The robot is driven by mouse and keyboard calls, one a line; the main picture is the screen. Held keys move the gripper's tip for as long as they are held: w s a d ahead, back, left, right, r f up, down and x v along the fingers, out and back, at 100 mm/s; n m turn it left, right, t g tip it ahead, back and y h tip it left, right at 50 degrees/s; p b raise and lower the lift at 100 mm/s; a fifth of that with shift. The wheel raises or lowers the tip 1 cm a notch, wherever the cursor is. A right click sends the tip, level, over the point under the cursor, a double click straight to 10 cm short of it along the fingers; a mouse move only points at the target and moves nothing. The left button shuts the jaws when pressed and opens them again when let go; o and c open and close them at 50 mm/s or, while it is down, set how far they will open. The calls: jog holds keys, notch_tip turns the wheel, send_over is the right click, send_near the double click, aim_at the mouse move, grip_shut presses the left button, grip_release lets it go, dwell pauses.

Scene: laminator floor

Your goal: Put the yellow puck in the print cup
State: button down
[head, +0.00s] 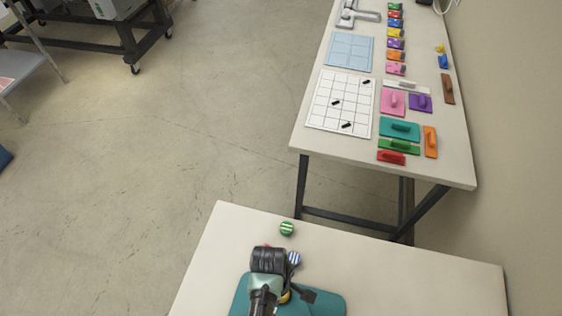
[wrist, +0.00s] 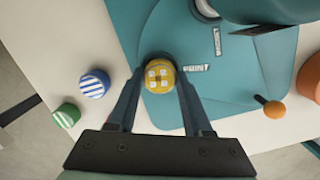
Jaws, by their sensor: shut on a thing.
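The yellow puck (wrist: 159,77), with pale square marks on its face, sits between the fingertips of my gripper (wrist: 161,84) in the wrist view. My gripper is shut on it, over the teal base plate (wrist: 231,85) of a machine. A PRINT label (wrist: 196,67) lies just right of the puck. The print cup beside that label is mostly hidden by the puck and fingers. I cannot tell whether the puck is inside it or above it. In the head view only a sliver of yellow shows beside my dark wrist; the teal base (head: 325,304) shows to the right.
A blue-striped puck (wrist: 94,83) and a green-striped puck (wrist: 66,115) stand left of my gripper. An orange knob (wrist: 275,109) on a lever is to the right. The machine's teal body overhangs the upper right. Another table (head: 343,146) holds a white grid sheet and several coloured blocks.

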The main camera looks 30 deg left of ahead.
jog(key=shift+f, duration=0.1)
jog(key=shift+f, duration=0.15)
jog(key=shift+c, duration=1.6)
grip_release()
notch_tip(320, 180, up, 12)
jog(key=a, duration=0.1)
jog(key=shift+a+r, duration=0.2)
jog(key=shift+r, duration=0.05)
jog(key=shift+w, duration=0.15)
